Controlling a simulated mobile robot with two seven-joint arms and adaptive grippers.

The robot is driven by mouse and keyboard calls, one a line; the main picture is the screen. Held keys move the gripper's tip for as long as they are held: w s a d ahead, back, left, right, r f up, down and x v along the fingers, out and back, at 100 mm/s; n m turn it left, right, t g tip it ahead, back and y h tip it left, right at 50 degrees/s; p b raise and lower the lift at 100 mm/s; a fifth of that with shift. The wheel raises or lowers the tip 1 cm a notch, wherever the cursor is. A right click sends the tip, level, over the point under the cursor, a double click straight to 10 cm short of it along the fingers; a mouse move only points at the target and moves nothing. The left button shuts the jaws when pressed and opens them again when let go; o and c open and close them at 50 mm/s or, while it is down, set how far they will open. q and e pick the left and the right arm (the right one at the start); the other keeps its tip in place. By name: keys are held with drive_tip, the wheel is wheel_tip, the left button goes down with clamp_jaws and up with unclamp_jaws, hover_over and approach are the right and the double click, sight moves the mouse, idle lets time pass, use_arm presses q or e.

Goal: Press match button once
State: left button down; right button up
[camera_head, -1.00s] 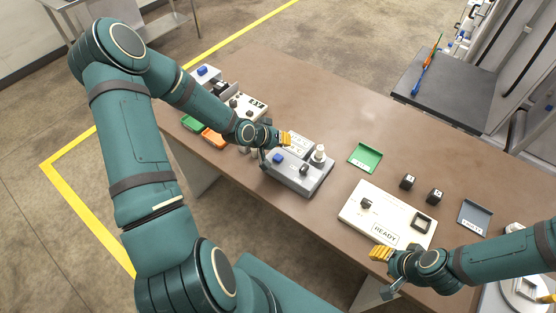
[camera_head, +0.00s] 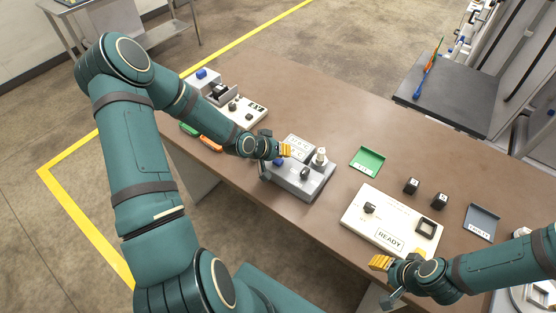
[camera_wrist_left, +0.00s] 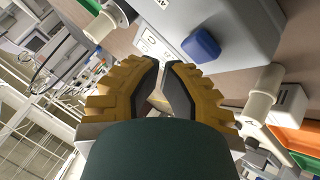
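A grey box (camera_head: 309,187) stands near the middle of the table's front side. It bears a blue button (camera_head: 278,162), a dark knob (camera_head: 304,173), a white cylindrical part (camera_head: 320,157) and white label plates. The button's own lettering is not readable. My left gripper (camera_head: 286,150) hangs just above the box beside the blue button, its yellow fingers nearly together and empty. The left wrist view shows the fingertips (camera_wrist_left: 165,66) beside the blue button (camera_wrist_left: 201,46), apart from it in the picture. My right gripper (camera_head: 380,262) is near the front edge; its finger gap is unclear.
A white panel (camera_head: 362,228) marked READY lies right of the box. A green tray (camera_head: 367,159), two black cubes (camera_head: 411,186) and a grey tray (camera_head: 481,222) sit behind or beside it. Another device (camera_head: 245,106) stands at left. Bare tabletop lies behind the box.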

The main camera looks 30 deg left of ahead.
sight(281, 160)
idle(0.8)
use_arm(q)
drive_tip(key=shift+f+b, duration=0.35)
drive_tip(key=shift+f, duration=0.1)
use_arm(e)
drive_tip(key=shift+f, duration=0.35)
use_arm(q)
drive_tip(key=shift+f+b, duration=0.4)
drive_tip(key=shift+f, duration=0.1)
use_arm(e)
drive_tip(key=shift+f, duration=0.4)
use_arm(q)
drive_tip(key=shift+r, duration=0.2)
use_arm(e)
drive_tip(key=shift+r, duration=0.15)
use_arm(q)
drive_tip(key=shift+r+p, duration=0.75)
drive_tip(key=shift+r, duration=0.05)
use_arm(e)
drive_tip(key=shift+r, duration=0.55)
use_arm(q)
wheel_tip(281, 160, up, 5)
drive_tip(key=p, duration=0.4)
use_arm(e)
wheel_tip(281, 160, up, 4)
drive_tip(key=shift+f, duration=0.1)
